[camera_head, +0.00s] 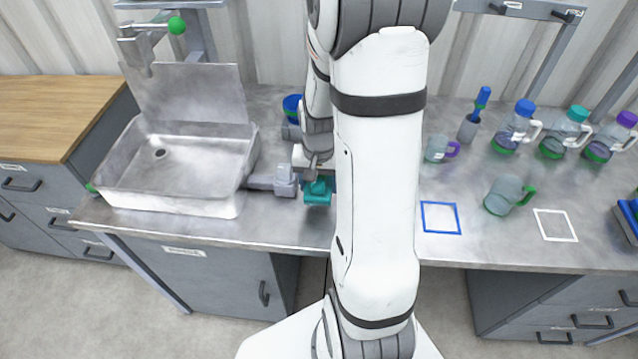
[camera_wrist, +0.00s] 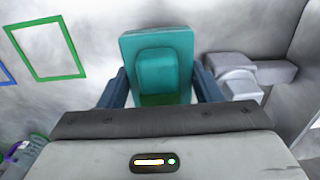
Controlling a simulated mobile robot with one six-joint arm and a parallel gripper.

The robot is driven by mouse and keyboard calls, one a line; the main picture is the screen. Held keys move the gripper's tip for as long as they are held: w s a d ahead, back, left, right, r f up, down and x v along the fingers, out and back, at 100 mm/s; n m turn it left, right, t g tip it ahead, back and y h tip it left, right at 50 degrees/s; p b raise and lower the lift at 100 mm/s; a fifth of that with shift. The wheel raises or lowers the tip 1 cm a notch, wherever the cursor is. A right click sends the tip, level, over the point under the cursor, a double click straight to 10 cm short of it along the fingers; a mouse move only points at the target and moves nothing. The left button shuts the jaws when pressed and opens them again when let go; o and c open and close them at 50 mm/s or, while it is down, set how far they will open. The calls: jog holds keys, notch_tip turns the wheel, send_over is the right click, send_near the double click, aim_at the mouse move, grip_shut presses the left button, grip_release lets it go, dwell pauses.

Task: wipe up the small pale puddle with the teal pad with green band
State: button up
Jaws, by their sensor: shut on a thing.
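The teal pad (camera_head: 318,191) is a flat teal block with a raised grip and a green part. In the head view it is at the counter's front, just right of the sink, partly behind my arm. In the wrist view the teal pad (camera_wrist: 157,50) sits between the two fingers of my gripper (camera_wrist: 160,92). The gripper is shut on its raised grip. In the head view my gripper (camera_head: 312,172) is above the pad. I cannot tell whether the pad touches the counter. No pale puddle can be made out; the pad or my arm may hide it.
The metal sink (camera_head: 128,204) is to the left. A grey fitting (camera_head: 284,182) lies close beside the pad. A blue square outline (camera_head: 440,232) and a white one (camera_head: 555,240) mark the counter. A mug with a green handle (camera_head: 503,195) and several capped jugs (camera_head: 516,128) stand right.

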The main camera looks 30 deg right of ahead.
aim_at(319, 177)
jog(key=shift+r, duration=0.55)
jog(key=shift+r+p, duration=1.2)
jog(key=shift+r, duration=0.4)
jog(key=shift+s+f, duration=0.1)
jog(key=shift+f, duration=0.05)
